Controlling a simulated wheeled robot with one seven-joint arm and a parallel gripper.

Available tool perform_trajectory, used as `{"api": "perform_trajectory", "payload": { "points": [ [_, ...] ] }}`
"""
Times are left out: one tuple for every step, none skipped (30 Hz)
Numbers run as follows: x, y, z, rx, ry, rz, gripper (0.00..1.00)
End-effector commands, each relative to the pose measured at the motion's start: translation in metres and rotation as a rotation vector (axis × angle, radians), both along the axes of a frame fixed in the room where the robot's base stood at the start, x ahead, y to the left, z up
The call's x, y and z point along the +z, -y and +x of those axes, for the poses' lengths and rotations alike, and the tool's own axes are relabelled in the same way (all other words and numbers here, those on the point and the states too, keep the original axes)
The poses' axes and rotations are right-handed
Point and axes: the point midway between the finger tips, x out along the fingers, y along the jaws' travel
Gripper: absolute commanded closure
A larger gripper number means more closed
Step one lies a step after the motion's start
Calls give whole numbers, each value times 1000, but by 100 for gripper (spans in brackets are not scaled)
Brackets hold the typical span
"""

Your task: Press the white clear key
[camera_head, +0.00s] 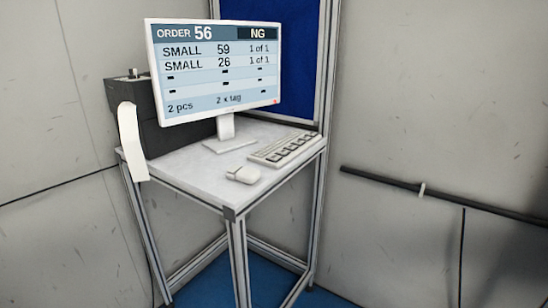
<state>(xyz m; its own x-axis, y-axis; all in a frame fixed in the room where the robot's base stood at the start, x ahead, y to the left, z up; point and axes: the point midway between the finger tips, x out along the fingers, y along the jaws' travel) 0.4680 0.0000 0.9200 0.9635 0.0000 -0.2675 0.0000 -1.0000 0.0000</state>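A pale keyboard (284,149) with darker keys lies on the right side of a small white-topped table (190,182). Its keys are too small to tell which one is the white clear key. A monitor (215,70) stands behind it on the table, showing "ORDER 56", "NG", two "SMALL" lines with 59 and 26, "2 pcs" and "2 x tag". My gripper is not in view.
A white mouse (242,174) lies in front of the keyboard. A dark printer (170,125) with a white paper strip (131,142) hanging down stands at the left. A dark horizontal rail (450,209) runs along the right wall.

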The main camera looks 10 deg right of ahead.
Motion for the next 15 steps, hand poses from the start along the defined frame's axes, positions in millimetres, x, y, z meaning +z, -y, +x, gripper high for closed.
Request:
{"api": "perform_trajectory", "payload": {
  "points": [
    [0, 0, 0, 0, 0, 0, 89],
    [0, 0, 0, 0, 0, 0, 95],
    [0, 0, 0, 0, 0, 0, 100],
    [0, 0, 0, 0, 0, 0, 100],
    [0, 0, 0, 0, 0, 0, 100],
    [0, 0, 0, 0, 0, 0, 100],
    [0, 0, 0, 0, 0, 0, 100],
    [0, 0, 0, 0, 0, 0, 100],
    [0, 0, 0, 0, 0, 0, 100],
    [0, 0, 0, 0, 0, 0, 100],
    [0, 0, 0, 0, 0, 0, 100],
    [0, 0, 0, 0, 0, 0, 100],
    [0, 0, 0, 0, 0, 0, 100],
    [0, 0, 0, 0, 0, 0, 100],
    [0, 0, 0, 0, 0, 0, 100]
  ]
}}
